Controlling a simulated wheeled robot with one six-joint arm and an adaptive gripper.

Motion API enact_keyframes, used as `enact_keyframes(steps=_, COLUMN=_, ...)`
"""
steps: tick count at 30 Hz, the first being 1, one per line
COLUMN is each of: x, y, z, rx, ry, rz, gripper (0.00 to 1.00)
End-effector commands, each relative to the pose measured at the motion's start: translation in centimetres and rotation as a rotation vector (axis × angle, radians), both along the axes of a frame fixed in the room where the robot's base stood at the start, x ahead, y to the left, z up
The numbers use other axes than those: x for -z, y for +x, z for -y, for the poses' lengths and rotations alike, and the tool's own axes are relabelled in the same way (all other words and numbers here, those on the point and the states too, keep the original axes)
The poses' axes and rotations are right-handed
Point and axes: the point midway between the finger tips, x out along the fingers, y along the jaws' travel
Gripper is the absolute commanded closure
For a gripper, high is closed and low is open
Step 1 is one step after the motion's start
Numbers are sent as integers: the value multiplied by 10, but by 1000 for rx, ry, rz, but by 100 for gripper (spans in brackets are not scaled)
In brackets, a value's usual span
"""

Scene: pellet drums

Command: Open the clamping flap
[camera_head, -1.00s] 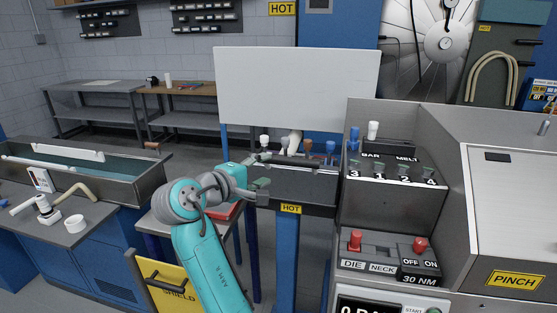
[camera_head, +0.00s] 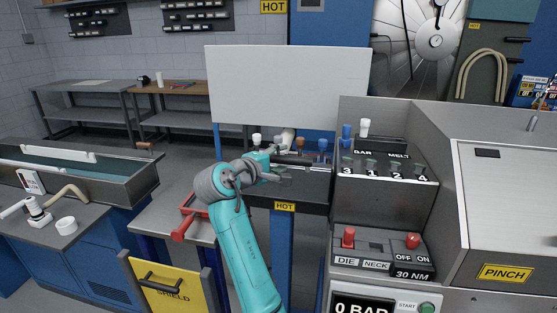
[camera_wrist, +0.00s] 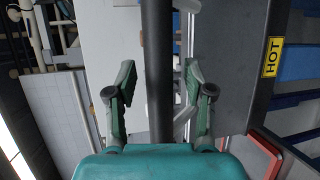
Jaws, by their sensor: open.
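My gripper (camera_head: 283,171) is at the dark machine head above the left HOT label in the head view. In the wrist view my gripper (camera_wrist: 160,78) has its two green fingers apart. A dark round bar (camera_wrist: 158,60) runs between the fingers, with a gap visible on both sides; whether it lies at fingertip depth I cannot tell. A dark bar (camera_head: 305,160) also shows beside the gripper in the head view. I cannot make out for certain which part is the clamping flap; my arm covers part of the machine head.
A white panel (camera_head: 288,87) stands behind the head. The control console (camera_head: 385,180) with red and blue knobs is to the right. A red-handled item (camera_head: 190,222) lies on the left bench, above a yellow SHIELD panel (camera_head: 165,288). A water trough (camera_head: 80,170) is further left.

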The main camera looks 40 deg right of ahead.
Motion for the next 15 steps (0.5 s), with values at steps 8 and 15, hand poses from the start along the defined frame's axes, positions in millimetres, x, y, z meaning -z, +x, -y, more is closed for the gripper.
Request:
enact_keyframes(steps=8, x=0, y=0, z=0, rx=0, ry=0, rz=0, gripper=87)
enact_keyframes(steps=15, x=0, y=0, z=0, rx=0, ry=0, rz=0, gripper=100)
